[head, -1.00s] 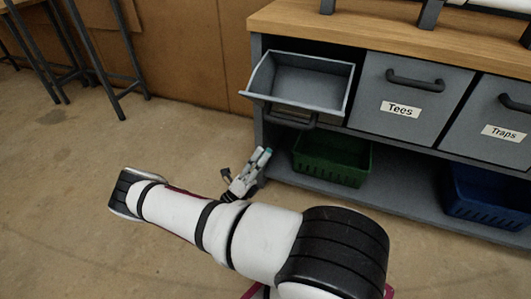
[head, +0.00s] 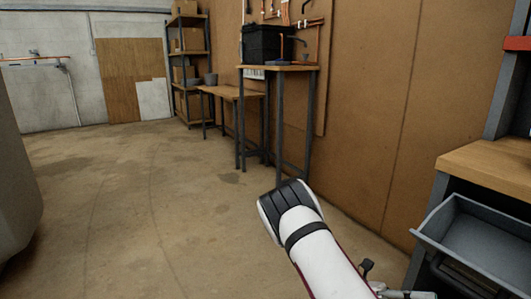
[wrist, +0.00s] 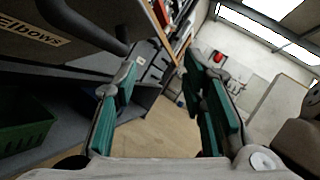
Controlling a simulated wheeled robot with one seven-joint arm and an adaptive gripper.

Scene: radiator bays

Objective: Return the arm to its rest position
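My arm (head: 325,258), white with black bands, reaches up from the bottom edge of the head view, with its black elbow over the bare floor. My gripper shows in the wrist view (wrist: 162,105), with its two teal-padded fingers spread apart and nothing between them. In the head view only a small part of the hand shows at the bottom edge, near the tilted-out grey bin. Its fingertips cannot be made out there.
The grey bin (head: 475,245) hangs open from the wooden-topped bench (head: 490,165) at right. In the wrist view a bin front labelled Elbows (wrist: 30,32) and a green crate (wrist: 25,122) are close at left. Floor (head: 150,200) at left-centre is clear.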

